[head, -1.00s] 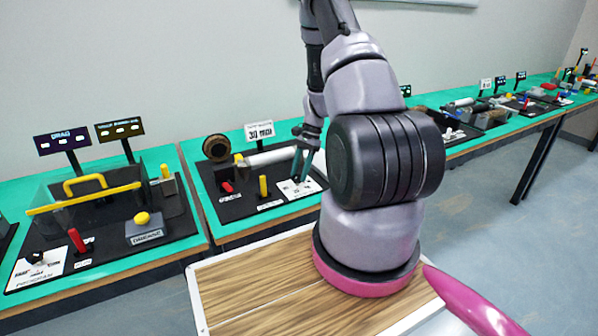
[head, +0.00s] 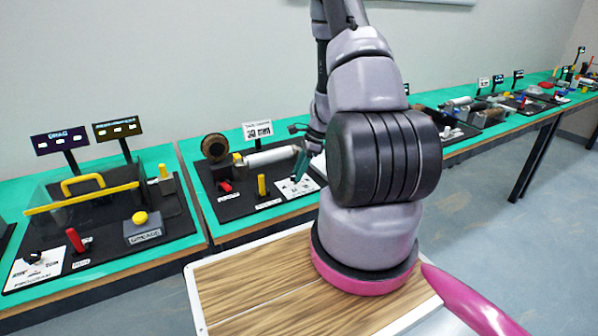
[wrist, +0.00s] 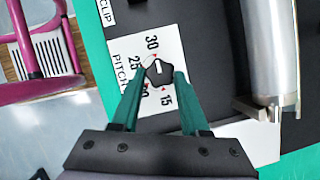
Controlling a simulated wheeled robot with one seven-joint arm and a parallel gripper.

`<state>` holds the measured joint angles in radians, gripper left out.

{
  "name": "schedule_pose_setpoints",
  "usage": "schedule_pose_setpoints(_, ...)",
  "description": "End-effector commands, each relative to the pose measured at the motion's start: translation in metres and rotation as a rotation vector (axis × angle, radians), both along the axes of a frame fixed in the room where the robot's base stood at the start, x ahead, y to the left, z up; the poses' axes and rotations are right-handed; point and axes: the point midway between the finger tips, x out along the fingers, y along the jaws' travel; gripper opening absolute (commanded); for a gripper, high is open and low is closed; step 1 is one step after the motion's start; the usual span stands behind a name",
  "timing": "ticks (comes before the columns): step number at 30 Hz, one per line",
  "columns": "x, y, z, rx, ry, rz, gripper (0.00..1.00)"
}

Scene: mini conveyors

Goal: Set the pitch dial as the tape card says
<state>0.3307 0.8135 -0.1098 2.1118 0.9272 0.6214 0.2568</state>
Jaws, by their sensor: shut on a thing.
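The pitch dial (wrist: 159,71) is a small dark knob with a white pointer mark, on a white plate (wrist: 130,48) printed PITCH. The plate's 30, 25 and 15 are readable in the wrist view; another number is partly hidden by a finger. The white mark points toward the top of the picture, on the side of the 30. My gripper (wrist: 160,78) has its teal fingers shut on the knob's two sides. In the head view it reaches down (head: 300,172) to the white plate. The tape card (head: 257,130) stands behind this station; its large figures are blurred now.
A silver roller (head: 268,157) lies just behind the dial and shows close beside the fingers in the wrist view. A yellow peg (head: 262,185) and a red lever (head: 225,186) stand left. A guarded station (head: 85,200) is further left.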

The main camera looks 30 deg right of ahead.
Motion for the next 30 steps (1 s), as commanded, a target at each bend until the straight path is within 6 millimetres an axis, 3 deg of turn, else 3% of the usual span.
schedule_pose_setpoints(12, 0.000, 0.000, 0.000, 0.001, 0.000, -0.011, 0.00)
schedule_pose_setpoints(13, 0.000, 0.000, 0.000, 0.001, 0.000, -0.011, 0.49)
schedule_pose_setpoints(15, 0.000, 0.000, 0.000, 0.001, -0.001, -0.010, 0.75)
schedule_pose_setpoints(25, 0.000, 0.000, 0.001, 0.001, 0.000, -0.009, 0.75)
schedule_pose_setpoints(30, -0.001, -0.007, 0.018, -0.001, -0.003, -0.008, 0.75)
